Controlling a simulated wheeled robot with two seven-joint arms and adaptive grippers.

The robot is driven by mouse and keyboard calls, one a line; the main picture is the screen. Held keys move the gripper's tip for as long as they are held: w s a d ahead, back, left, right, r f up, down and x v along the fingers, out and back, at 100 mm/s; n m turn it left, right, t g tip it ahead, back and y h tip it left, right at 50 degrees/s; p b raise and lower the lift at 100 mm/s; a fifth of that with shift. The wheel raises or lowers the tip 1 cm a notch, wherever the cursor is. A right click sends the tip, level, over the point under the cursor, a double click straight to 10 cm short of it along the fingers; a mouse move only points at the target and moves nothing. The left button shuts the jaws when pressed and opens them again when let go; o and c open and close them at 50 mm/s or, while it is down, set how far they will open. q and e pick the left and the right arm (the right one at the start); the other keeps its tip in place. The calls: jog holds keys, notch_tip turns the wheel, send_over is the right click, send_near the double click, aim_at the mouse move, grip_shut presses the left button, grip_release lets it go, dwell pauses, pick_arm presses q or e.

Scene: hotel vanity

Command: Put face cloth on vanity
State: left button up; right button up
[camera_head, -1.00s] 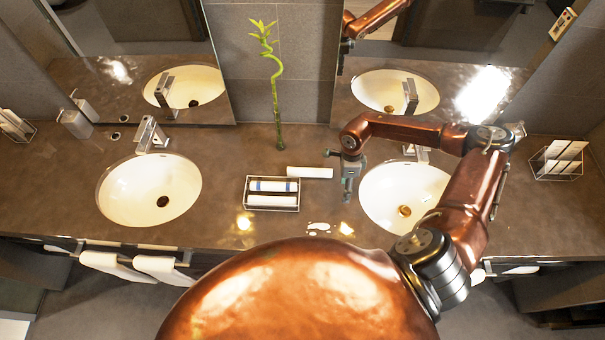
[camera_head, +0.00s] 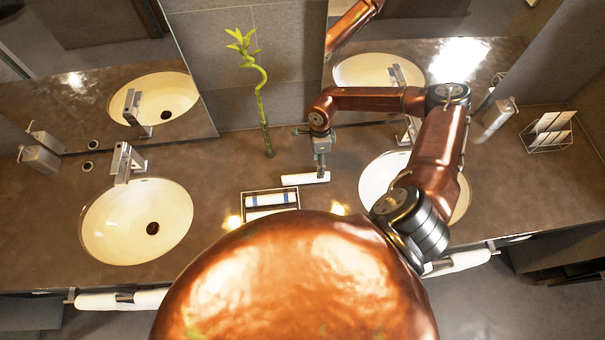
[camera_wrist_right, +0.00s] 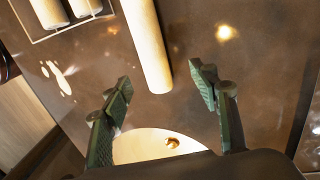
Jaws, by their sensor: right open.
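A white rolled face cloth (camera_head: 298,180) lies on the brown vanity top (camera_head: 225,170), just behind a wire basket (camera_head: 270,212) holding rolled cloths, one with a blue band. In the right wrist view the loose roll (camera_wrist_right: 147,45) points its near end toward the gap between my fingers. My right gripper (camera_head: 321,174) is at the roll's right end; in the wrist view its open fingers (camera_wrist_right: 160,76) stand either side of the roll's line, with nothing gripped. Its exact height over the counter is unclear. My left gripper is not in view.
Two white basins (camera_head: 137,220) are set into the counter, the right one partly behind my arm. A bamboo stalk (camera_head: 265,122) stands at the back by the mirrors. A wire rack (camera_head: 549,133) is at far right. White towels (camera_head: 462,261) hang along the front.

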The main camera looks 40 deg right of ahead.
aim_at(306, 179)
jog(key=f+p, duration=0.1)
jog(key=s+f, duration=0.1)
jog(key=shift+s+a+f+p, duration=0.1)
jog(key=shift+s+f+p, duration=0.2)
jog(key=shift+f+p, duration=0.05)
jog(key=f, duration=0.3)
jog(key=shift+s+a+f+p, duration=0.1)
jog(key=shift+s+a+p, duration=0.1)
jog(key=shift+p, duration=0.15)
jog(key=c, duration=1.2)
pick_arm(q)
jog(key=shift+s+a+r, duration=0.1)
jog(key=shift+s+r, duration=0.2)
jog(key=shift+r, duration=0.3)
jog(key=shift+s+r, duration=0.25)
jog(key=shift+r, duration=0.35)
pick_arm(e)
jog(key=shift+c, duration=0.4)
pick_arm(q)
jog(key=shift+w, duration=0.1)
